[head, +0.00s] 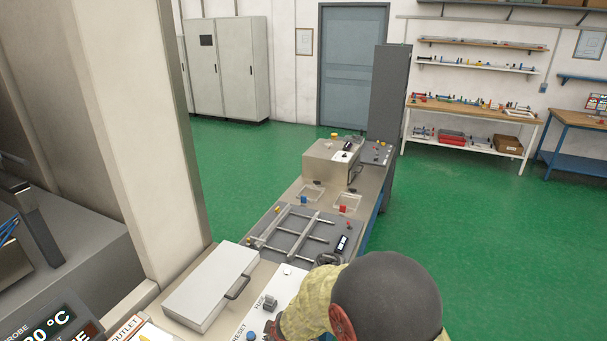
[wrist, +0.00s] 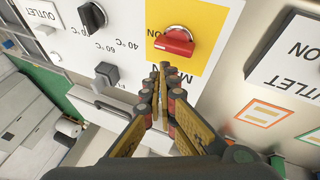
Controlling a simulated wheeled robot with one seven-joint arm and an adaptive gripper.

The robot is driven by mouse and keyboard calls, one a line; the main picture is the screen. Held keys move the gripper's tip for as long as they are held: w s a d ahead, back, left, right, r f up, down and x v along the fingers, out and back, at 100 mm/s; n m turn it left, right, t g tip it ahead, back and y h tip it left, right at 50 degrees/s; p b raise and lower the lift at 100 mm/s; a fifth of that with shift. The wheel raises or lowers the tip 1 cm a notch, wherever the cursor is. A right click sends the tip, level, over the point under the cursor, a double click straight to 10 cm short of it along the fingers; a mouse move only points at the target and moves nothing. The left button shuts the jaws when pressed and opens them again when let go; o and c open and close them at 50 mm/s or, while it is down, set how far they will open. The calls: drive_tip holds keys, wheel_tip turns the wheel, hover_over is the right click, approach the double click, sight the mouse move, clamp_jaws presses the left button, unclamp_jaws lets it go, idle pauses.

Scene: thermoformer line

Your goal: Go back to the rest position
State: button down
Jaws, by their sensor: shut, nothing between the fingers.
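My gripper (wrist: 160,92) is shut and empty in the wrist view, its fingertips together just below a red rotary switch (wrist: 172,40) on a yellow plate (wrist: 197,22). I cannot tell whether the tips touch the panel. In the head view my arm, with a dark round joint and a patterned sleeve, fills the bottom right over the bench. The fingers are hidden in that view.
A white control panel (wrist: 130,48) carries a black knob (wrist: 92,16) and a grey switch (wrist: 106,74). In the head view a pale closed case (head: 212,285), a grey metal frame (head: 297,235) and a beige box (head: 330,165) stand along the bench. Green floor (head: 480,215) is open to the right.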

drive_tip(key=s+d+r+m+h, duration=0.1)
drive_tip(key=d, duration=0.1)
drive_tip(key=s+d+r+m, duration=0.1)
drive_tip(key=d, duration=0.2)
drive_tip(key=s+d+r+m+h+b, duration=0.1)
drive_tip(key=d, duration=0.1)
drive_tip(key=shift+s+d+g+h, duration=0.2)
drive_tip(key=shift+d+g+h, duration=0.1)
drive_tip(key=shift+d, duration=0.1)
drive_tip(key=s+d+r+m+b, duration=0.6)
drive_tip(key=s+d+r+b, duration=0.1)
drive_tip(key=s+d, duration=0.3)
drive_tip(key=s+d+r+m+t+b, duration=0.1)
drive_tip(key=s+d+r+m+b, duration=0.5)
drive_tip(key=s+d, duration=0.5)
drive_tip(key=s+r+b, duration=0.1)
drive_tip(key=s, duration=0.1)
drive_tip(key=shift+s+r+m+h, duration=0.25)
drive_tip(key=shift+s+m+h, duration=0.05)
